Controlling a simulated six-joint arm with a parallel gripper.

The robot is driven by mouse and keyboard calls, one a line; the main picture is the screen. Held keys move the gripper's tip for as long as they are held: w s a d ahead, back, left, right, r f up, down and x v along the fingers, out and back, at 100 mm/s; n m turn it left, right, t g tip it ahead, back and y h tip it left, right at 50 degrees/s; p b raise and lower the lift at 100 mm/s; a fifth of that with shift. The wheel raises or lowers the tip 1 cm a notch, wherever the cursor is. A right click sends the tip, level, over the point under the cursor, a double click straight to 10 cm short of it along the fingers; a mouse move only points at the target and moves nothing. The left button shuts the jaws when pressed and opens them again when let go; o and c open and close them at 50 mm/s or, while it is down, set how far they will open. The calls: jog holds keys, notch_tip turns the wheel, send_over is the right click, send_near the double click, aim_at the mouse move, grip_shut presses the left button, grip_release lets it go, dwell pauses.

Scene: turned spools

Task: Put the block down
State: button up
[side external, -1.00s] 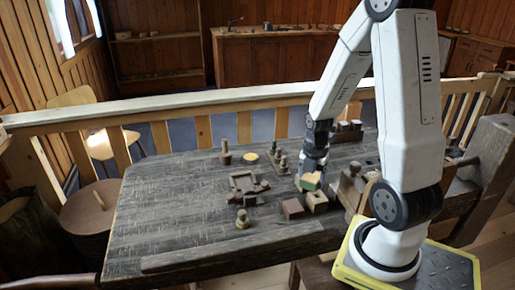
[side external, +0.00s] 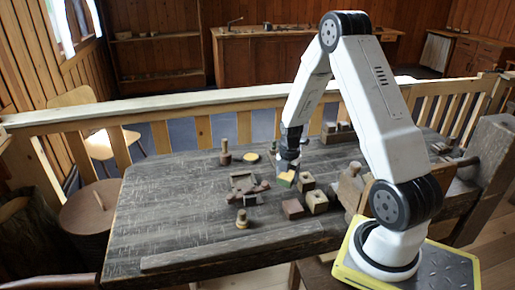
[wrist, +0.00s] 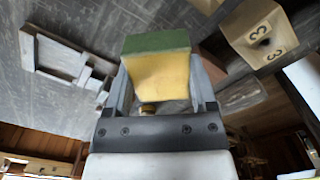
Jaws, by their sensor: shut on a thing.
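The block, green on one face and yellow on another, is between the fingers of my gripper (wrist: 160,95) in the wrist view. The block (wrist: 158,65) fills the middle of that view. In the side view my gripper (side external: 288,167) points down at the table, with the block (side external: 287,177) at its tips. The block is at or just above the tabletop; I cannot tell if it touches. My fingers hide part of its sides.
The dark wooden table (side external: 180,215) bears a yellow numbered block (side external: 317,202), a dark red block (side external: 292,208) and a brown block (side external: 306,182) to the right. A wooden frame (side external: 243,184) lies to the left. A peg (side external: 242,219) stands in front. The table's left part is clear.

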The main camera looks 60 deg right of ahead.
aim_at(283, 191)
jog(key=shift+w+d+f, duration=0.2)
jog(key=shift+w+f, duration=0.15)
jog(key=shift+f, duration=0.1)
jog(key=shift+w+d+f, duration=0.15)
jog(key=shift+w+f, duration=0.15)
jog(key=shift+f, duration=0.15)
jog(key=shift+w+d+f, duration=0.15)
jog(key=shift+w+f, duration=0.1)
jog(key=shift+f, duration=1.6)
jog(key=shift+f, duration=0.1)
jog(key=o, duration=1.3)
jog(key=shift+c, duration=0.2)
jog(key=shift+r, duration=6.1)
